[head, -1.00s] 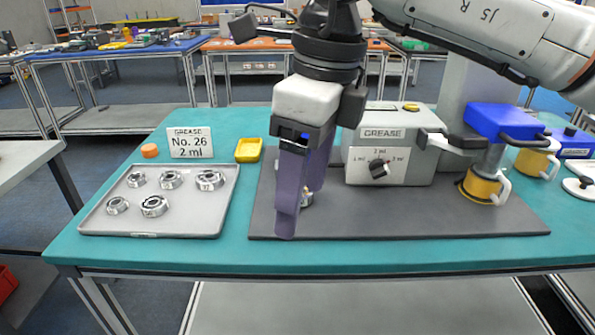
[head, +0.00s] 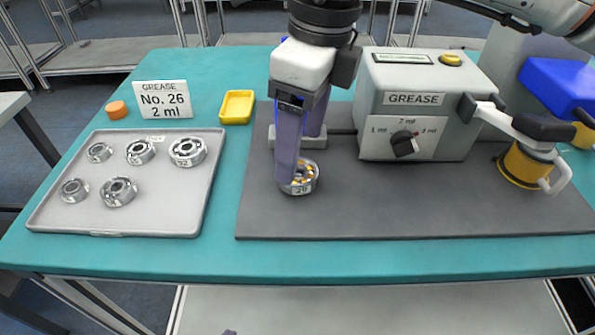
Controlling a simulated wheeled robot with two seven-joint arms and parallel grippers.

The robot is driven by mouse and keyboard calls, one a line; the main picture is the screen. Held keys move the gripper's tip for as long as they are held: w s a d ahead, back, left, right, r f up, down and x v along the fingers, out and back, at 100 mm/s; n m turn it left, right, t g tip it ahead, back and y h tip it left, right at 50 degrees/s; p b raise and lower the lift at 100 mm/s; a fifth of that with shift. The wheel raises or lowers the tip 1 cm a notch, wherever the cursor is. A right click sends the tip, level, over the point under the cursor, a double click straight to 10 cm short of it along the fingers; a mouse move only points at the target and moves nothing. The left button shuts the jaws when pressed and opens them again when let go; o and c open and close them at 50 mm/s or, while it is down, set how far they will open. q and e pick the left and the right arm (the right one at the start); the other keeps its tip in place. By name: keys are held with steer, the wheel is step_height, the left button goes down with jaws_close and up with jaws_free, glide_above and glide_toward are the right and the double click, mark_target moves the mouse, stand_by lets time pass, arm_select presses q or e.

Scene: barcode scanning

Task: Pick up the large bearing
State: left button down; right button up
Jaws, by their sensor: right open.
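A bearing (head: 303,183) with yellowish grease between its rings and a label that seems to read 26 lies flat on the dark grey mat (head: 400,205). My right gripper (head: 296,168) points down at it with purple fingers. The near finger covers the bearing's left part, and I cannot tell whether they touch. The jaws are open. Several silver bearings lie on the grey tray (head: 150,215) at left. The biggest-looking one there (head: 187,152) is at the tray's back right. My left gripper is not in view.
A grey grease machine (head: 425,95) with a dial stands behind the mat at right, beside a yellow-banded lever device (head: 522,165). A sign (head: 163,99), an orange cap (head: 116,110) and a yellow dish (head: 237,107) stand behind the tray. The mat's front is clear.

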mark_target(297, 175)
steer(key=f, duration=0.4)
steer(key=shift+a+f, duration=0.1)
steer(key=shift+a, duration=0.1)
steer(key=c, duration=1.3)
